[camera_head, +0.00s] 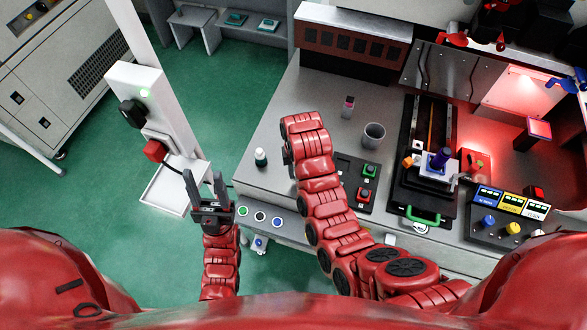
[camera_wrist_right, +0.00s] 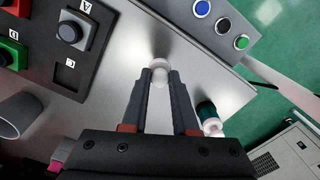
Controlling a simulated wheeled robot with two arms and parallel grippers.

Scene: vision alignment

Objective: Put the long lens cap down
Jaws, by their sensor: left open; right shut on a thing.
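My right gripper (camera_wrist_right: 160,78) is shut on a small pale, rounded piece, which I take to be the long lens cap (camera_wrist_right: 160,64). Only its end shows between the fingertips, over the grey tabletop (camera_wrist_right: 195,65); I cannot tell whether it touches the surface. In the head view my right arm reaches over the table and its gripper is hidden behind the arm. My left gripper (camera_head: 207,182) is open and empty, pointing up, left of the table's front corner.
A small dark-green bottle with a white end (camera_head: 260,157) stands on the table's left part; it also shows in the wrist view (camera_wrist_right: 207,114). Bare tabletop surrounds the bottle.

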